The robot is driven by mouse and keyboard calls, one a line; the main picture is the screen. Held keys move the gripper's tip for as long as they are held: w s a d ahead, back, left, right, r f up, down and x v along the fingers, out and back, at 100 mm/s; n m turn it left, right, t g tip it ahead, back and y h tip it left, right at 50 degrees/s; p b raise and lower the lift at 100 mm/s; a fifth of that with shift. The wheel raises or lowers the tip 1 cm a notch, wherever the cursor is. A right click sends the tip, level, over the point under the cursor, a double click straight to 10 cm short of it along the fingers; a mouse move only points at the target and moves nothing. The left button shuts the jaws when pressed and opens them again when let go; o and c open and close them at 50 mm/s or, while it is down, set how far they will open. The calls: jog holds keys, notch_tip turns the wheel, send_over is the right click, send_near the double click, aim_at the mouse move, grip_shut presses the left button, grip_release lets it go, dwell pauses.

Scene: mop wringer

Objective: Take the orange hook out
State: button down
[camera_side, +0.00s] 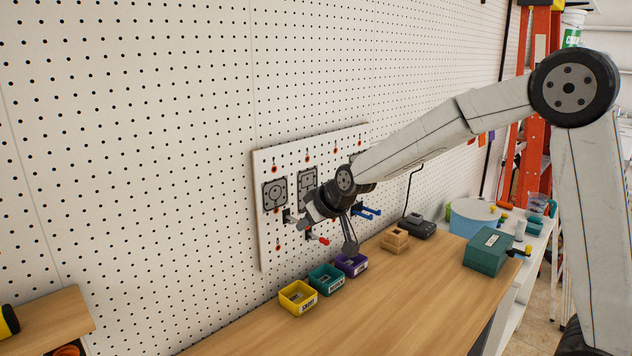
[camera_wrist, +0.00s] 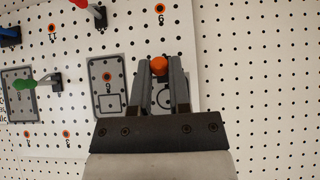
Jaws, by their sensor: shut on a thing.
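The orange hook (camera_wrist: 159,66) shows in the wrist view as a round orange tip between my fingertips, in front of the white pegboard panel. My gripper (camera_wrist: 159,74) is shut on it, one finger on each side. The hook's shank and base are hidden, so I cannot tell whether it is still seated in the board. In the side view my gripper is close to the small white panel (camera_side: 263,225), and the orange hook cannot be made out there.
A red-tipped hook (camera_side: 322,240) and blue hooks (camera_side: 369,212) stick out near my gripper. A green-tipped hook (camera_wrist: 27,82) is in the wrist view. Yellow (camera_side: 298,299), teal (camera_side: 326,279) and purple (camera_side: 351,265) bins stand on the wooden bench below. The bench front is clear.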

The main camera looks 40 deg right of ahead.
jog(key=shift+s, duration=0.6)
